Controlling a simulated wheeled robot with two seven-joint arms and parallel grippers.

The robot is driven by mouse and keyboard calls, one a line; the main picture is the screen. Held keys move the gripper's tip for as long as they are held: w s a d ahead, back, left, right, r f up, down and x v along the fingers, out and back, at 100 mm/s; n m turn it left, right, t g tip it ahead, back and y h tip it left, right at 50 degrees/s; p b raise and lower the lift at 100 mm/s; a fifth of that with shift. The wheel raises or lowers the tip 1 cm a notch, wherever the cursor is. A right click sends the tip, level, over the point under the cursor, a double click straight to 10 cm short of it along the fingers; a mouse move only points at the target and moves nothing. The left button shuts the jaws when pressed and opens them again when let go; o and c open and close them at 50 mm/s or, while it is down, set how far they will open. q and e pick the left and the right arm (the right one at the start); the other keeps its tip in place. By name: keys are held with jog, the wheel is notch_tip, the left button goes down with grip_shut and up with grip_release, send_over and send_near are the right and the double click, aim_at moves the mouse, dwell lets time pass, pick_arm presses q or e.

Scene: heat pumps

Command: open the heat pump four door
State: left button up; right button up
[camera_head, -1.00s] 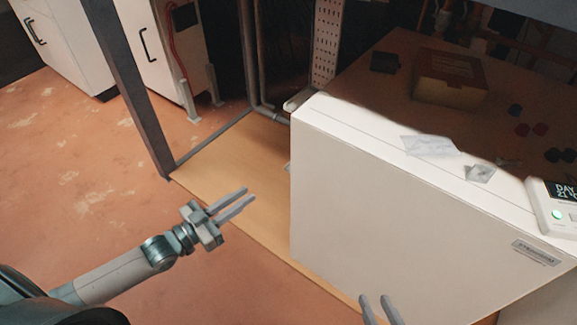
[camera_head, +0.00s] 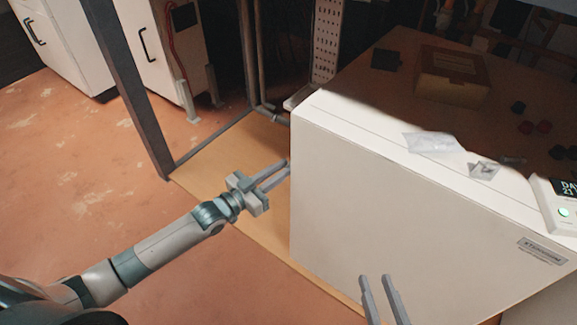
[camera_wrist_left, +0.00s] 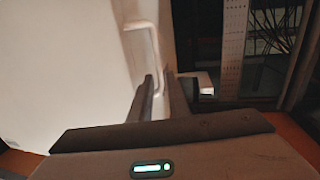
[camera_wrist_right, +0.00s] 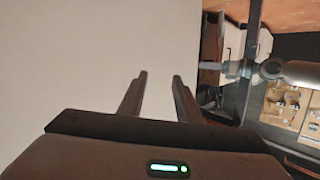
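The heat pump is a large white box whose front door panel (camera_head: 400,220) faces me in the head view. A light bar handle (camera_wrist_left: 153,50) stands on the white panel in the left wrist view. My left gripper (camera_head: 284,172) is open at the box's left edge; its fingers (camera_wrist_left: 160,92) reach toward the lower end of the handle, and I cannot tell whether they touch it. My right gripper (camera_head: 375,281) is open and empty in front of the lower part of the panel; the plain panel (camera_wrist_right: 80,60) also fills the left of the right wrist view.
A brown cardboard box (camera_head: 452,78) sits on the wooden table behind the heat pump. A small device with a display (camera_head: 560,205) is at the right. A dark metal post (camera_head: 128,90) stands left of the wooden board (camera_head: 215,165). The floor at left is clear.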

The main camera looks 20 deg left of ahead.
pick_arm(q)
jog(key=shift+x, duration=1.3)
grip_shut()
dwell(0.5)
